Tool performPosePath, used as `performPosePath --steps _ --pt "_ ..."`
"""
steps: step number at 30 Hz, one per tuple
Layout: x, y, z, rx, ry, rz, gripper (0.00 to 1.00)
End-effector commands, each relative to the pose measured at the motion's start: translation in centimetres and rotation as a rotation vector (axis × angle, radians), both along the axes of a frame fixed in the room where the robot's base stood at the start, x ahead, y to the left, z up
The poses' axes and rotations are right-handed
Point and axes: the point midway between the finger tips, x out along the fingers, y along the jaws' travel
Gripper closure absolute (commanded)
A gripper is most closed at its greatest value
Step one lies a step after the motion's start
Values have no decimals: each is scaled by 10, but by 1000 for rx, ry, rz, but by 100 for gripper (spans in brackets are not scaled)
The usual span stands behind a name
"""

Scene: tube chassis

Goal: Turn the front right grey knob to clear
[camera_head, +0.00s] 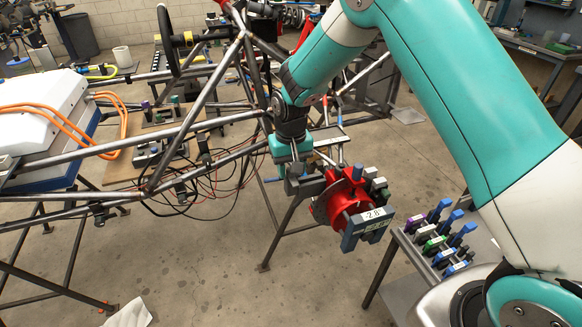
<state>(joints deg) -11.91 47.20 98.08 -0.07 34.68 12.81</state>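My teal and white arm reaches down from the upper right to the front right corner of the tube frame. My gripper (305,180) is at its end, just left of a red round assembly (345,195). Its fingertips are partly hidden among the parts there, so I cannot tell whether it is open or shut, or whether it touches anything. The red assembly carries a grey block (366,228) with a white label and smaller grey and green pieces (376,186) on its right. I cannot tell which grey part is the knob, or its setting.
The tube chassis (200,100) fills the left and middle on dark stands. Loose black and red wires (205,185) hang under it. A white and blue box (40,115) sits at left. A bench (400,250) with coloured clips stands at lower right.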

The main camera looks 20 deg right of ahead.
Motion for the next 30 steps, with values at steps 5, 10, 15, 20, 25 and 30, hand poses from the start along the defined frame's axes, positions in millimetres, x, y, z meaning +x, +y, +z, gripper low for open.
performPosePath --steps 5,10,15,20,25,30 --pt "0 0 0 -1 0 0 50" --pt "0 0 1 -1 0 0 50" --pt "1 0 20 0 -4 0 50" --pt "1 0 58 1 -7 0 50" --pt "1 0 103 1 -7 0 50" --pt "1 0 141 1 -5 0 50"
